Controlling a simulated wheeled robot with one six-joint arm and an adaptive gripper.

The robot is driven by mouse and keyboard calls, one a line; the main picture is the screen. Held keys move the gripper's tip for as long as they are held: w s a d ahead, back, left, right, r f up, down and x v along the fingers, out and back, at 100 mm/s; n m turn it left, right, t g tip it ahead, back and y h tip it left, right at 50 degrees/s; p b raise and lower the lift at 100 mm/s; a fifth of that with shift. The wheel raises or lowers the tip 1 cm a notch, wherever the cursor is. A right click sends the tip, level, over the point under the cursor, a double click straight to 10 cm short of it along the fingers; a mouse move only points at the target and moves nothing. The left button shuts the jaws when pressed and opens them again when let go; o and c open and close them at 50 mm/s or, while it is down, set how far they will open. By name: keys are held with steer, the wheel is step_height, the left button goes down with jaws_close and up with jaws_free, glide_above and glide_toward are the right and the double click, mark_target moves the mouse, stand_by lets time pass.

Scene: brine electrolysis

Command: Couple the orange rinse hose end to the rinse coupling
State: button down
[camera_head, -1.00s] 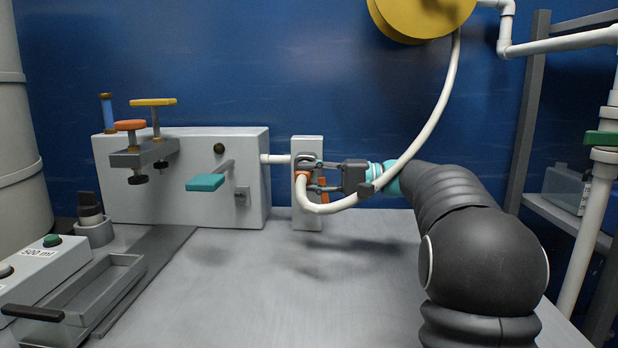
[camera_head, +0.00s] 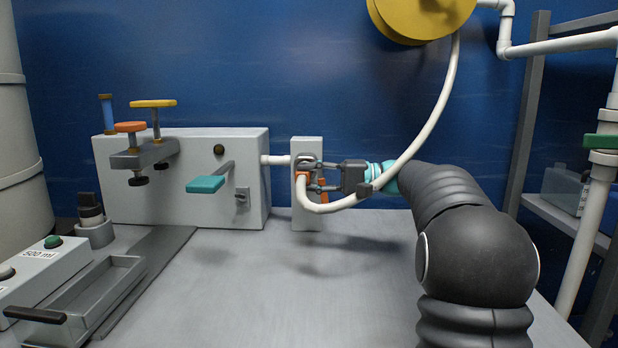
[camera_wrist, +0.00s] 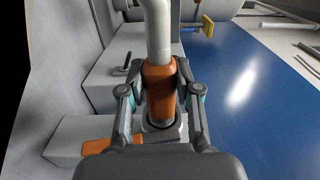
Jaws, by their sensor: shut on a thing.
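The orange hose end (camera_wrist: 160,88) is between the fingers of my gripper (camera_wrist: 160,97) in the wrist view, with the white hose (camera_wrist: 158,35) running away from it. My gripper (camera_head: 312,178) is shut on it at the upright grey block (camera_head: 306,213) in the head view. The orange end (camera_head: 302,175) shows there small and partly covered by the fingers. The rinse coupling (camera_wrist: 160,136) looks like a grey ring on the block, right at the hose end's lower edge in the wrist view. I cannot tell whether the end is fully seated.
The white hose loops below my gripper and up to a yellow reel (camera_head: 422,18). A grey cabinet (camera_head: 205,205) with a teal lever (camera_head: 206,184) and orange and yellow handles stands at left. A tray (camera_head: 95,300) lies at front left. The middle table is clear.

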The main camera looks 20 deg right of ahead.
steer(key=c, duration=0.7)
jaws_free()
steer(key=shift+d, duration=0.1)
steer(key=v, duration=1.2)
